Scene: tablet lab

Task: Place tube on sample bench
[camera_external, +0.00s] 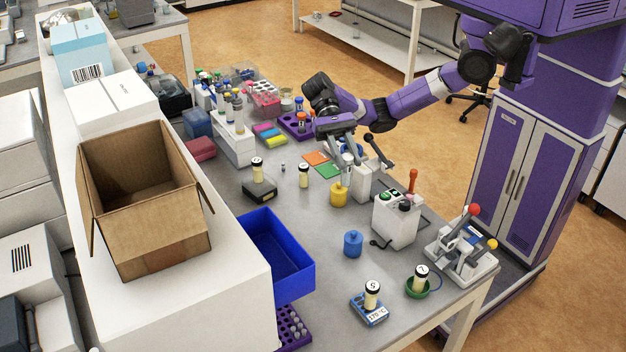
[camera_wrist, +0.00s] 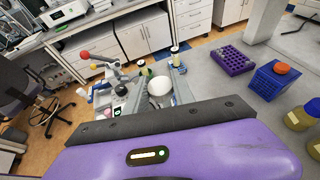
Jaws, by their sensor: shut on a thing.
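My gripper (camera_external: 343,168) points down over the right part of the grey sample bench (camera_external: 318,245), its fingers closed around a pale tube (camera_external: 347,178). The tube is upright just over or in a yellow cup (camera_external: 338,196); I cannot tell whether it touches the cup. In the wrist view, its round white top (camera_wrist: 160,85) shows between the fingers (camera_wrist: 158,100). Other pale tubes with dark-marked white caps stand on the bench: one on a black block (camera_external: 257,167), one on bare bench (camera_external: 304,175), one on a blue device (camera_external: 371,294), one in a green dish (camera_external: 421,275).
A white box with green and dark tops (camera_external: 395,222) and a lever device (camera_external: 463,250) stand to the right. A blue cylinder (camera_external: 353,244) and a blue tray (camera_external: 272,255) stand in front. Coloured pads (camera_external: 316,157) and a purple rack (camera_external: 296,125) lie behind. The middle bench is mostly clear.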

